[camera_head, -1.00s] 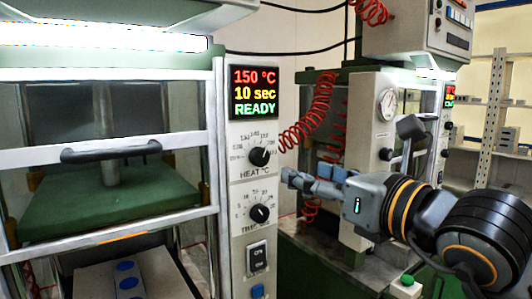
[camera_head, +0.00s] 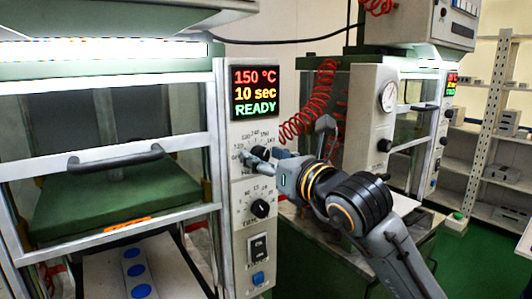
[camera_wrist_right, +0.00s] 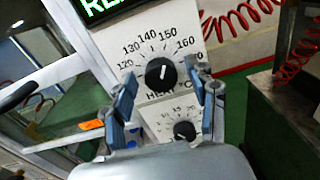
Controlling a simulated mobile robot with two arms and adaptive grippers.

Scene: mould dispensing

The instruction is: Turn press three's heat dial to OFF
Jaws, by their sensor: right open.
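The black heat dial (camera_wrist_right: 160,72) is on the press's pale control panel, with numbers from 120 to 160 showing around it. Its white pointer line stands nearly upright, toward about 150. My right gripper (camera_wrist_right: 164,82) is open, with one finger on each side of the dial; I cannot tell if they touch it. In the head view my right gripper (camera_head: 250,156) covers most of the dial. The display (camera_head: 255,91) above reads 150 °C, 10 sec, READY. No press number is readable. My left gripper is not in view.
The time dial (camera_head: 260,208) is just below, with a switch (camera_head: 258,249) and a blue button (camera_head: 258,278) under it. The press's barred guard with a black handle (camera_head: 115,160) is at left. A second press (camera_head: 369,120) and a red coiled hose (camera_head: 322,95) are at right.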

